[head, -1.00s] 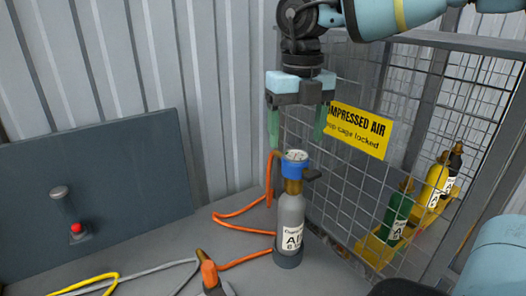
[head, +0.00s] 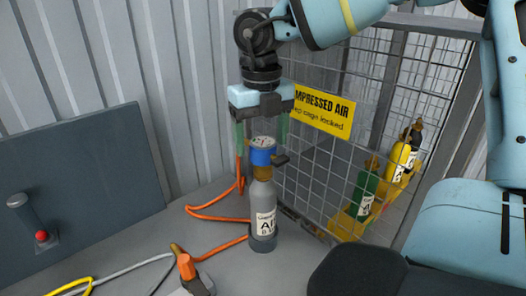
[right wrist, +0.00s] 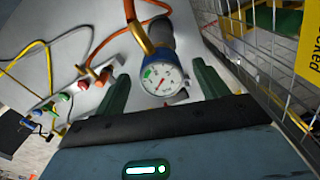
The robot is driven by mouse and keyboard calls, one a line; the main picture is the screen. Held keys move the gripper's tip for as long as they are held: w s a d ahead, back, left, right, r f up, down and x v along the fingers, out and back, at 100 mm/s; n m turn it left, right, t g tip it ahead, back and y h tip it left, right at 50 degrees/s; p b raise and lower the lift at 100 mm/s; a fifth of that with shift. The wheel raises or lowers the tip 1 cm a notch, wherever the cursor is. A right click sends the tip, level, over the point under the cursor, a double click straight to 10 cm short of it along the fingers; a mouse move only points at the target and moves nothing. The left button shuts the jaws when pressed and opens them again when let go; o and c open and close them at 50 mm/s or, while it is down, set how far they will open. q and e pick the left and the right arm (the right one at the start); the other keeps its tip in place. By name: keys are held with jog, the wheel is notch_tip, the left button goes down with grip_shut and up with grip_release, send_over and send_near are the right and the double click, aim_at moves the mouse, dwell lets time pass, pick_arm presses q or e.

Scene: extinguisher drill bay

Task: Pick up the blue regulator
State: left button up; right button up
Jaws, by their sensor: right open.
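The blue regulator (head: 262,157), with a round white gauge on top, sits on the neck of a grey air cylinder (head: 263,205) that stands upright on the grey bench. My right gripper (head: 261,142) points down with its green fingers on either side of the regulator's top. It is open and holds nothing. In the right wrist view the gauge face (right wrist: 160,83) lies between the two fingertips (right wrist: 160,85), with gaps on both sides. My left gripper is in neither view.
An orange hose (head: 215,214) runs from behind the cylinder across the bench (head: 130,260). A mesh cage (head: 330,165) with a yellow sign (head: 325,111) stands close on the right, with several cylinders inside. A dark panel (head: 80,185) with a red-knobbed lever (head: 40,232) is at the left.

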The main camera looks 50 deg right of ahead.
jog(key=shift+f, duration=1.4)
jog(key=shift+c, duration=0.3)
jog(key=c, duration=1)
jog(key=shift+r, duration=0.1)
notch_tip(320, 180, up, 10)
